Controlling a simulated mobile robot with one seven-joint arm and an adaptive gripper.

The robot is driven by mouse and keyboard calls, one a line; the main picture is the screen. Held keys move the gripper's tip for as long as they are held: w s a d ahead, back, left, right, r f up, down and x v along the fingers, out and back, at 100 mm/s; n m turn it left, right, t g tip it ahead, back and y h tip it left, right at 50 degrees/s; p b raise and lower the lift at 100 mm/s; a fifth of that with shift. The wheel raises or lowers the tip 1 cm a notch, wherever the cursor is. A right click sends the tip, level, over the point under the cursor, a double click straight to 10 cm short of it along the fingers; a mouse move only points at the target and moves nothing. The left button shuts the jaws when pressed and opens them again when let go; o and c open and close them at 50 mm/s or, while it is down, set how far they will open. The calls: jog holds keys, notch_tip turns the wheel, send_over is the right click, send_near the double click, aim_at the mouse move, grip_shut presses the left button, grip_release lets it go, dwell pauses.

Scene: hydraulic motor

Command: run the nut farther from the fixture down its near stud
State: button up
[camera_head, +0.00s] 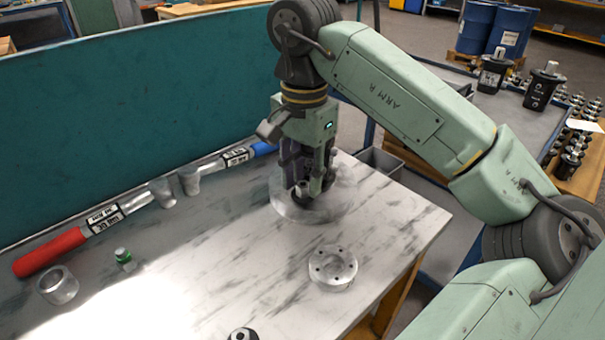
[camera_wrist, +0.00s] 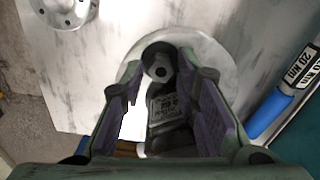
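My gripper (camera_head: 308,188) points down over a round metal plate (camera_head: 285,210) on the marble-look tabletop. In the wrist view its two fingers (camera_wrist: 161,72) stand apart, one on each side of a dark part with a printed label (camera_wrist: 166,112). The round end of this part (camera_wrist: 160,68), with a pale hole or tip, lies between the fingertips. Small gaps seem to show beside it. The plate shows behind it in the wrist view (camera_wrist: 215,65). I cannot clearly make out the studs or either nut; the fingers hide much of this spot.
A flanged ring with holes (camera_head: 332,267) lies in front, also in the wrist view (camera_wrist: 66,10). A dark part (camera_head: 243,334) is cut off at the bottom edge. A metal ring (camera_head: 58,285), a green-topped fitting (camera_head: 124,259) and a red-handled torque wrench (camera_head: 50,252) lie left.

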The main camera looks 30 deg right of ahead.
jog(key=n+p, duration=0.1)
jog(key=n, duration=0.4)
jog(key=shift+r+p, duration=0.15)
jog(key=shift+p, duration=0.2)
jog(key=n, duration=0.4)
jog(key=shift+n+p, duration=0.3)
jog(key=shift+c, duration=0.4)
grip_shut()
jog(key=shift+f, duration=0.2)
